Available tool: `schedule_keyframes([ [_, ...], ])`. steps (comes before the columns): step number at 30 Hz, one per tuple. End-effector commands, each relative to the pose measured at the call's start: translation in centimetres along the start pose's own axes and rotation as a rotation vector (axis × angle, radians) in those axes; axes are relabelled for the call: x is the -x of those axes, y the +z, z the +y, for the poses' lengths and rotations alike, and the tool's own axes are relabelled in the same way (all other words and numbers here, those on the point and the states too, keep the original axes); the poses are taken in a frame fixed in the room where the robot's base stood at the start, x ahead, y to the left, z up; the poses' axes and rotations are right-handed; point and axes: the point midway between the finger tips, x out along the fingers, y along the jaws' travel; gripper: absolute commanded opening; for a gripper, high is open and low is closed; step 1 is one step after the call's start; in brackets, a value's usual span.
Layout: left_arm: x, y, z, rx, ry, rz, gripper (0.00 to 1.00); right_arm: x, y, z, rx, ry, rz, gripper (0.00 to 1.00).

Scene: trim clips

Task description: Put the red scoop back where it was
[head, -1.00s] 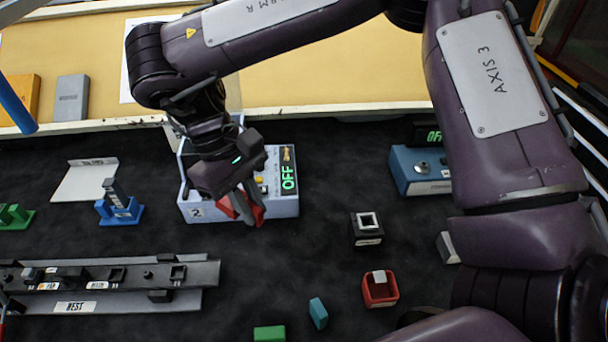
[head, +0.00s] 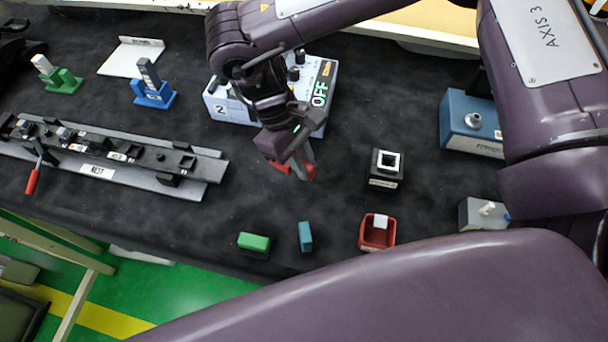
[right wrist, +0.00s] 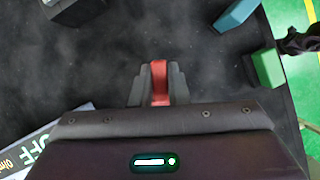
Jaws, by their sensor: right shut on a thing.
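My right gripper (head: 296,168) is shut on a red thing, which I take for the red scoop (head: 308,172). In the right wrist view the red scoop (right wrist: 159,82) shows as a narrow red strip between the two grey fingers (right wrist: 158,90). Most of its shape is hidden by the fingers. The gripper hangs over the black mat, just in front of the pale control box marked 2 (head: 228,108). I cannot tell its exact height. My left gripper is not in view.
To the right stand a black square socket block (head: 385,180), a red open box (head: 366,238) with a white block, and a blue box (head: 452,125). Green (head: 254,242) and teal (head: 305,237) blocks lie near the front edge. A long grey rail (head: 205,166) lies left.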

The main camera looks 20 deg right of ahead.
Motion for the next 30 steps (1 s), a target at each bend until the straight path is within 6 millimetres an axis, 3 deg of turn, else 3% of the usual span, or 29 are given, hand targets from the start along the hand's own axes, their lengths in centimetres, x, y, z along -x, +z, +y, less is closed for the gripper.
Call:
schedule_keyframes([
  [5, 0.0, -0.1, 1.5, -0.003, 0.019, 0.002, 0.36, -1.8, -0.8, 0.0, -0.001, 0.0, 0.0, 0.0],
  [14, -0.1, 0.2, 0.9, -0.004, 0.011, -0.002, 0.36, -5.2, -2.3, 0.0, -0.002, -0.002, -0.001, 0.0],
  [27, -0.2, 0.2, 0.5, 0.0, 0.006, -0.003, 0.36, -5.8, -2.6, 0.0, -0.001, 0.0, 0.0, 0.0],
  [28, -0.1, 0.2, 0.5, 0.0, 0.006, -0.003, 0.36, -5.7, -2.6, 0.0, -0.001, 0.0, 0.001, 0.18],
  [30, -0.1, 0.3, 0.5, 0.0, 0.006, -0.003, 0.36, -5.7, -2.6, 0.0, -0.001, 0.0, 0.001, 0.27],
])
